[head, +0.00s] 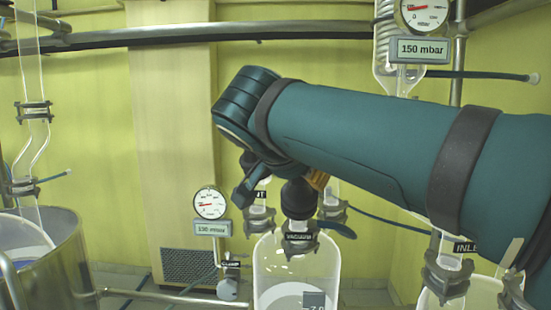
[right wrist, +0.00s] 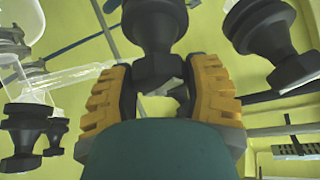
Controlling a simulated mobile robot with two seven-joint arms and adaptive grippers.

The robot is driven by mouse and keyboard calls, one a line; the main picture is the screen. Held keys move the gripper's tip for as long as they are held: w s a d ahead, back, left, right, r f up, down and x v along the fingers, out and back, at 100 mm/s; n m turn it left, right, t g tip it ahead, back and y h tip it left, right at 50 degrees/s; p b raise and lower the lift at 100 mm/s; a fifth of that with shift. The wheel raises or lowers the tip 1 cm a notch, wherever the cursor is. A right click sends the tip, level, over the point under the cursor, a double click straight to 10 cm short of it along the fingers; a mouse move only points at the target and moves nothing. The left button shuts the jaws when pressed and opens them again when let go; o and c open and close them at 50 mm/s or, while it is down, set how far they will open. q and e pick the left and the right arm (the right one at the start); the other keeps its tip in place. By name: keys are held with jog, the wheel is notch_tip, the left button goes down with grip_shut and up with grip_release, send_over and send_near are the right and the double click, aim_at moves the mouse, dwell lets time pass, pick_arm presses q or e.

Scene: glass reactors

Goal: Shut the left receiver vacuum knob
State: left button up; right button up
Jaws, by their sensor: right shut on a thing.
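The black vacuum knob (head: 298,198) stands above the "VACUUM" label (head: 299,237) on a glass receiver (head: 296,265) at the lower middle of the head view. My right gripper (head: 318,180) reaches down to it beneath my teal arm, with only a bit of orange finger showing. In the right wrist view a black knob (right wrist: 155,70) sits between the yellow fingers of my right gripper (right wrist: 163,78), which is shut on it. The finger contact is partly hidden behind the teal housing. My left gripper is not in view.
A steel vessel (head: 60,250) stands far left. Another black knob (right wrist: 260,35) flanks my gripper.

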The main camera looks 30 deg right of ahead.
jog(key=m+g+p, duration=0.1)
jog(key=m+p, duration=0.1)
jog(key=m+g+p, duration=0.1)
jog(key=m+p, duration=0.1)
jog(key=m, duration=0.1)
jog(key=shift+r+g+h, duration=0.1)
jog(key=shift+g+h, duration=0.2)
jog(key=shift+m+g+p, duration=0.7)
jog(key=shift+m+p, duration=0.15)
jog(key=shift+m, duration=0.65)
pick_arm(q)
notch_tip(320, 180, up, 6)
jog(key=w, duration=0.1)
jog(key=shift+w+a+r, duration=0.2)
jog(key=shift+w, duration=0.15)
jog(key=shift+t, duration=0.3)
pick_arm(e)
jog(key=shift+a+m, duration=0.25)
jog(key=shift+m, duration=0.05)
jog(key=o, duration=1.2)
jog(key=shift+d, duration=0.15)
